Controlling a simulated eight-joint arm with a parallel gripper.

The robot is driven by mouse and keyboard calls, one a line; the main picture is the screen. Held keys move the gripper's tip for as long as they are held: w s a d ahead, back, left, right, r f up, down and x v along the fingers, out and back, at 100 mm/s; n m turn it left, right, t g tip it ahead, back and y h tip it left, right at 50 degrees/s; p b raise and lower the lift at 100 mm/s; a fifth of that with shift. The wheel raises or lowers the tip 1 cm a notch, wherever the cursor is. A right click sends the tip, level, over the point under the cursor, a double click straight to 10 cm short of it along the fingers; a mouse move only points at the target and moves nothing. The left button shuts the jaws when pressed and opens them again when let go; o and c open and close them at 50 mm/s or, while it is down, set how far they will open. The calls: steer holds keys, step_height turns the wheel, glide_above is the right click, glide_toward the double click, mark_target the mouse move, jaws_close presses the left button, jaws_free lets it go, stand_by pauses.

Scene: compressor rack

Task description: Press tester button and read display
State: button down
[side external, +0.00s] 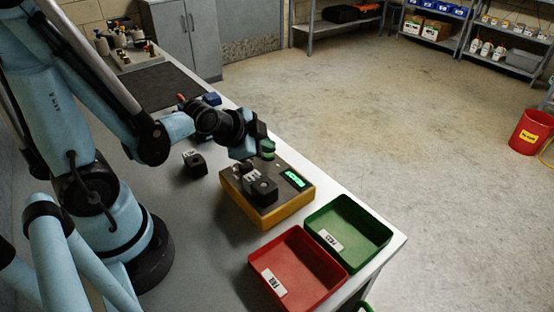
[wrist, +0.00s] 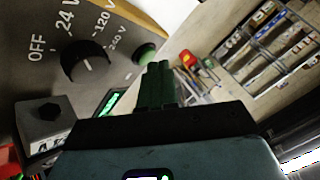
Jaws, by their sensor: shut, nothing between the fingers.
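The tester (side external: 237,198) is a yellow box with a grey top on the bench. Its lit green display (side external: 295,179) shows characters too small to read; it is partly hidden in the wrist view (wrist: 108,103). A black dial (wrist: 85,60) sits among OFF, 24 V and higher voltage marks. The green button (wrist: 146,53) is beside the dial, near my fingertips. A dark block with a white label (side external: 264,189) rests on the tester. My gripper (side external: 265,145) is shut and empty, above the tester's far edge by the button (side external: 267,156). I cannot tell whether they touch.
A similar dark block (side external: 197,167) stands on the bench left of the tester. A red tray (side external: 322,257) and a green tray (side external: 372,215), both labelled and empty, stand in front of it. The bench edge runs close along the tester's right side.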

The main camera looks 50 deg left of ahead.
mark_target(266, 160)
steer(key=shift+f, duration=0.3)
stand_by(0.5)
steer(key=shift+r, duration=0.8)
steer(key=shift+r, duration=0.1)
steer(key=shift+r, duration=2.45)
steer(key=s+d+r+n+g+h, duration=0.1)
steer(key=s+d+r+n+g, duration=0.1)
steer(key=n, duration=0.5)
steer(key=shift+s+d+n, duration=0.4)
steer(key=shift+s+d, duration=0.35)
steer(key=shift+s, duration=0.6)
steer(key=c, duration=1.8)
jaws_free()
steer(key=shift+r, duration=0.1)
